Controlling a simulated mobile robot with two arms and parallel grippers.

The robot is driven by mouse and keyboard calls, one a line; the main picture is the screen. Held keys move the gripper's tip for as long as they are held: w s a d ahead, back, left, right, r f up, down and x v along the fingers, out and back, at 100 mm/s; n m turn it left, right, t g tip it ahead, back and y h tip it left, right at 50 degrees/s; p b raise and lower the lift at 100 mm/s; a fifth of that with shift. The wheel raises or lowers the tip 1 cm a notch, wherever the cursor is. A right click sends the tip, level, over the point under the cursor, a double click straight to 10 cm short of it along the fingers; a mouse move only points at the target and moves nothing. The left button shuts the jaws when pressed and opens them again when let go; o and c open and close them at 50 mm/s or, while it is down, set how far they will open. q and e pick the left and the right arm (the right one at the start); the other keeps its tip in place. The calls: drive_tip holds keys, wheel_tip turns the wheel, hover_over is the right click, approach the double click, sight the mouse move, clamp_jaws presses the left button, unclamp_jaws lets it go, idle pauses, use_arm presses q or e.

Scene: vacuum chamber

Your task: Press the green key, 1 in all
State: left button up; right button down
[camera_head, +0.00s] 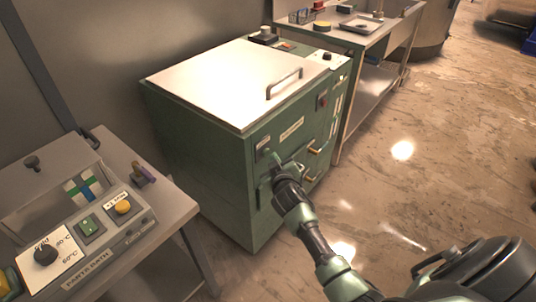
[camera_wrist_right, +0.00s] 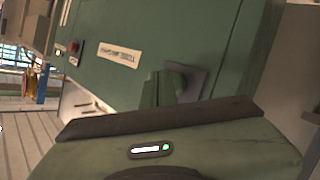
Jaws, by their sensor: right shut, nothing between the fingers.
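My right gripper (camera_head: 272,157) is shut and empty, with its fingertips at the front of the green cabinet (camera_head: 200,150), near the upper left of that face. In the right wrist view the shut fingers (camera_wrist_right: 163,88) stand in front of a small dark plate (camera_wrist_right: 196,78) on the cabinet and cover part of it. Any key on this plate is hidden, and I cannot tell whether the fingertips touch it. A green key (camera_head: 87,224) shows on the parts bath panel at the left, well away from my gripper. My left gripper is not in view.
The bath panel also holds a yellow button (camera_head: 123,207) and a black dial (camera_head: 45,254). A bench (camera_head: 375,45) stands behind.

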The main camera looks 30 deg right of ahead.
drive_tip(key=shift+w+a, duration=0.2)
drive_tip(key=shift+w, duration=0.3)
idle(0.5)
drive_tip(key=shift+s, duration=0.15)
drive_tip(key=shift+s+d+p, duration=0.3)
drive_tip(key=shift+s, duration=0.4)
drive_tip(key=s, duration=0.1)
drive_tip(key=s+d+p, duration=0.1)
drive_tip(key=s, duration=0.1)
drive_tip(key=s+d+p, duration=0.1)
drive_tip(key=shift+s, duration=0.3)
idle(0.7)
